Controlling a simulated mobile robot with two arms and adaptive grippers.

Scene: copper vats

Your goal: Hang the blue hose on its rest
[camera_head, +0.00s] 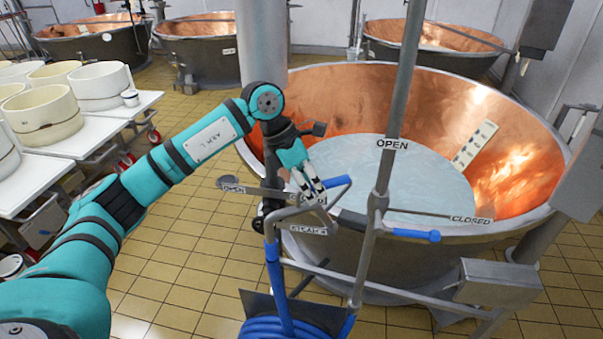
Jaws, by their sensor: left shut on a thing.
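The blue hose (279,291) runs up from a coil at the bottom edge to a bent grey tube (290,211). My left gripper (317,198) is shut at this tube, apparently on the hose's grey end piece, in front of the vat's near rim. A blue grip (336,182) shows right beside the fingertips; I cannot tell which part it belongs to. The lower coil is cut off by the picture edge. A dark plate shows behind the coil, but I cannot make out the rest clearly. My right gripper is not in view.
A large copper vat (440,95) with pale liquid stands behind. A grey upright pipe (398,110) and a blue-handled lever (412,234) are close at right. A white table (95,130) with white tubs stands at left. Tiled floor lies clear between.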

